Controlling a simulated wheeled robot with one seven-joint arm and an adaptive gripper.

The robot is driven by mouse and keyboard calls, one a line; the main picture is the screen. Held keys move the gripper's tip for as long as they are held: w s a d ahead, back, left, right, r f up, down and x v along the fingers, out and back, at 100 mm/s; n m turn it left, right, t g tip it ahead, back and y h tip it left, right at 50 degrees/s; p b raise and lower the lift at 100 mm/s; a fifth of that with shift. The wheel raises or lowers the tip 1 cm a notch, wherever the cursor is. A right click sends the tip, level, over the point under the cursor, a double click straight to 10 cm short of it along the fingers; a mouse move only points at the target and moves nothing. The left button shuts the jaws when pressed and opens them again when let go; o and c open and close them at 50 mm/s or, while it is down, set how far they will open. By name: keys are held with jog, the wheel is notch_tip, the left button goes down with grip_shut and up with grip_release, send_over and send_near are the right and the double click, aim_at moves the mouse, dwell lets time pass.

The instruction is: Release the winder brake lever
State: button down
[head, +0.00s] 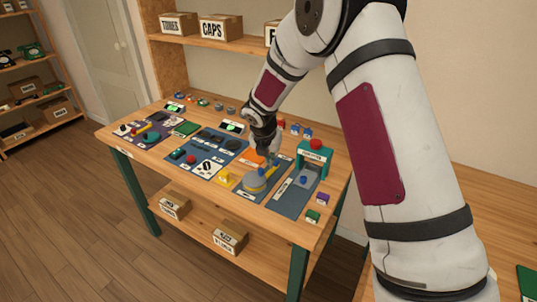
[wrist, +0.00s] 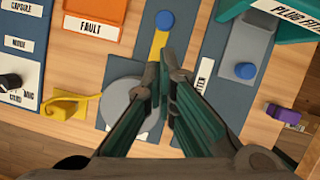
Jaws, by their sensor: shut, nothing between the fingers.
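The winder appears to be the round grey disc (wrist: 122,98) on a dark blue mat, also in the head view (head: 254,183). A yellow bar (wrist: 158,45) with a blue round knob (wrist: 164,20) at its far end, apparently the brake lever, runs beside the disc. My gripper (wrist: 163,74) is shut and empty, its fingertips over the near end of the yellow bar. The fingers hide part of the disc and the bar's near end. I cannot tell whether they touch the bar. In the head view my gripper (head: 268,158) is low over this mat.
A teal frame (head: 327,158) with a red knob stands right of the winder. A grey block (wrist: 243,55) with a blue knob is near it. A yellow hooked piece (wrist: 68,106) is left, an orange tray (wrist: 96,12) behind. A purple block (wrist: 282,113) lies right.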

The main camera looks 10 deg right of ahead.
aim_at(276, 163)
jog(key=x, duration=0.5)
jog(key=shift+w+d, duration=0.1)
jog(key=shift+w+d+f+b, duration=0.1)
jog(key=shift+w+d+b, duration=0.8)
jog(key=shift+w+d, duration=0.15)
jog(key=v, duration=1.2)
jog(key=shift+a, duration=0.1)
